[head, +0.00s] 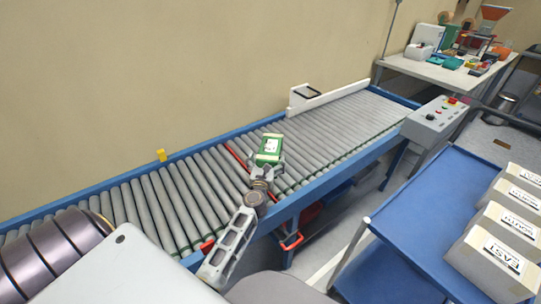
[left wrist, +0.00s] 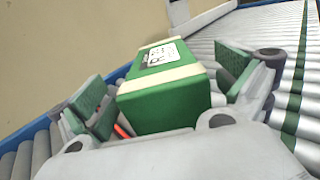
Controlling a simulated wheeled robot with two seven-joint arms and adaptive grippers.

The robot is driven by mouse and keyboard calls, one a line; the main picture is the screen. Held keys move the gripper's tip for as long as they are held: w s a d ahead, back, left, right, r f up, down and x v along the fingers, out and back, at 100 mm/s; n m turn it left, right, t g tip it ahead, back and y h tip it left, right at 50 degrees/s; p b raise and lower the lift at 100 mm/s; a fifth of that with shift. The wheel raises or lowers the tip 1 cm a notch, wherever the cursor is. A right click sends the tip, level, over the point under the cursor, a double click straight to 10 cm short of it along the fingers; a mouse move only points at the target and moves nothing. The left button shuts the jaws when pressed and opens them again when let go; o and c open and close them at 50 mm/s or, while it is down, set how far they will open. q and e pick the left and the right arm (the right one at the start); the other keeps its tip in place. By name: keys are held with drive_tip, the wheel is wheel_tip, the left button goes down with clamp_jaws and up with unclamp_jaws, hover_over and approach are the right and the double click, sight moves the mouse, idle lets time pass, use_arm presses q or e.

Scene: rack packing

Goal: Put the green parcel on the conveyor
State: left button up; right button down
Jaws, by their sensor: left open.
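The green parcel (head: 269,148) has cream bands and a white label on top. It appears to sit on the grey rollers of the conveyor (head: 330,121), near the middle of its length. My left gripper (head: 265,168) is at the parcel's near side. In the left wrist view the green parcel (left wrist: 170,100) lies between the open fingers of my left gripper (left wrist: 165,108). A gap shows at the left finger; the right finger is close to the parcel, and contact there is unclear. The parcel's underside is hidden. My right gripper is not in view.
A red bar (head: 236,158) crosses the rollers left of the parcel. A white guide (head: 318,98) stands at the far edge. A control box (head: 436,119) is at the right. A blue cart (head: 425,205) carries several labelled boxes.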

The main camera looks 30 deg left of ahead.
sight(269, 153)
use_arm(q)
drive_tip(key=shift+x, duration=0.85)
drive_tip(key=shift+w+a, duration=0.3)
drive_tip(key=shift+w, duration=0.3)
drive_tip(key=shift+w+a, duration=0.15)
drive_tip(key=shift+w, duration=0.2)
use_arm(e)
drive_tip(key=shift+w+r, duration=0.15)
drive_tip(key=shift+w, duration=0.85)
